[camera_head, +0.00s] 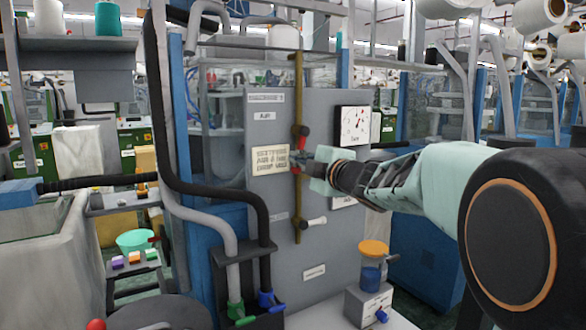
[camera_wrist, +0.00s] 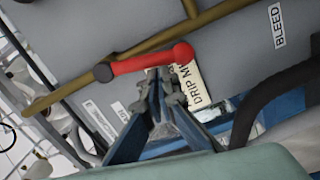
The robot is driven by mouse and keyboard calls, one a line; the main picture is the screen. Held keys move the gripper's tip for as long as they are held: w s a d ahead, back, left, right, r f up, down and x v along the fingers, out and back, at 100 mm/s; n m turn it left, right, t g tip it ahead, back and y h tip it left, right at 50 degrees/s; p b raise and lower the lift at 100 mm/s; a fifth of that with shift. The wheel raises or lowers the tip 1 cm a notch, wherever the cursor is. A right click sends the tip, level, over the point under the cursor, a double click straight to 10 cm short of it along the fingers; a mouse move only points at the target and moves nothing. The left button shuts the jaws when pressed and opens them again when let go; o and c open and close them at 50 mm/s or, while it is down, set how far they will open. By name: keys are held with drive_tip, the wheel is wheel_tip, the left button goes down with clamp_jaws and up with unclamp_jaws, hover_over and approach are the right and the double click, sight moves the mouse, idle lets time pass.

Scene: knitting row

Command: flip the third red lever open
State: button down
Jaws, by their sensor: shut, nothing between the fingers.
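A red lever (camera_head: 303,138) sits on the brass vertical pipe (camera_head: 298,85) in front of a grey panel. In the wrist view the red lever (camera_wrist: 150,60) runs nearly along the brass pipe, from a dark round pivot to a bent end. My gripper (camera_head: 302,161) is at the pipe just below that lever. In the wrist view my gripper (camera_wrist: 170,82) has its fingers together and empty, close to the lever's bent end; I cannot tell whether they touch. A small red part (camera_head: 296,169) shows beside the gripper, partly hidden. Which lever is third is unclear.
A "DRIP" label (camera_wrist: 197,92) is behind my fingers. A black hose (camera_head: 165,110) runs at left, and an orange-topped jar (camera_head: 373,262) stands below right. The panel between is mostly flat.

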drive_tip(key=shift+w+d+f+n+b, duration=0.25)
drive_tip(key=shift+d+n+b, duration=0.1)
drive_tip(key=shift+n+b, duration=0.25)
drive_tip(key=shift+w+d+f+n+b, duration=0.25)
drive_tip(key=shift+n+b, duration=0.2)
drive_tip(key=shift+n, duration=0.25)
drive_tip(key=shift+d+r, duration=0.1)
drive_tip(key=shift+r, duration=0.05)
